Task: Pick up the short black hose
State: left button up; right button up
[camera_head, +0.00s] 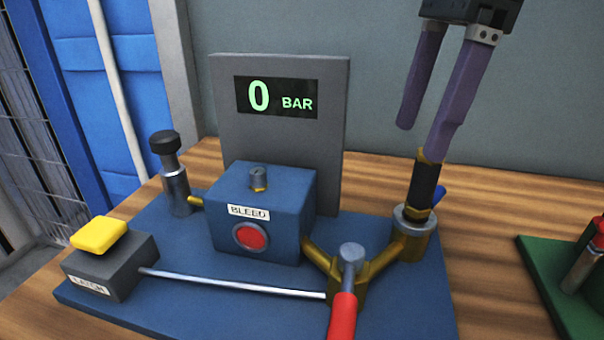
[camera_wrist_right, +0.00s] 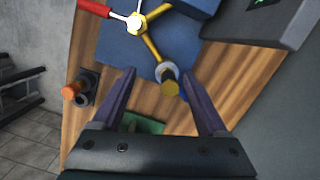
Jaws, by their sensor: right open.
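The short black hose (camera_head: 424,186) stands nearly upright, with a brass upper end, at the grey ring-shaped port (camera_head: 412,216) on the right of the blue rig. My right gripper (camera_head: 420,142), with purple fingers, is open and points down just above it. In the head view one finger overlaps the hose's brass top. In the right wrist view the brass end (camera_wrist_right: 171,89) lies between the two spread fingers, nearer the right one, with the port (camera_wrist_right: 166,71) beyond. I see no contact. My left gripper is not in view.
The blue rig carries a pressure display (camera_head: 278,95) reading 0 BAR, a bleed block (camera_head: 262,212), a yellow button (camera_head: 98,234) and a red-handled valve (camera_head: 342,316). A green base (camera_head: 560,280) stands at right. A blue piece (camera_head: 439,194) sits close behind the hose.

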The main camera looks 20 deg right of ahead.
aim_at(421, 191)
jog(key=shift+h, duration=0.9)
jog(key=d, duration=0.2)
jog(key=d+f, duration=0.1)
jog(key=d, duration=0.1)
jog(key=shift+w, duration=0.2)
notch_tip(421, 191, down, 3)
jog(key=shift+s+f, duration=0.1)
jog(key=shift+f, duration=0.1)
jog(key=f, duration=0.3)
jog(key=w+a+f, duration=0.1)
jog(key=f, duration=0.1)
jog(key=shift+p, duration=0.35)
jog(key=shift+f, duration=0.45)
grip_shut()
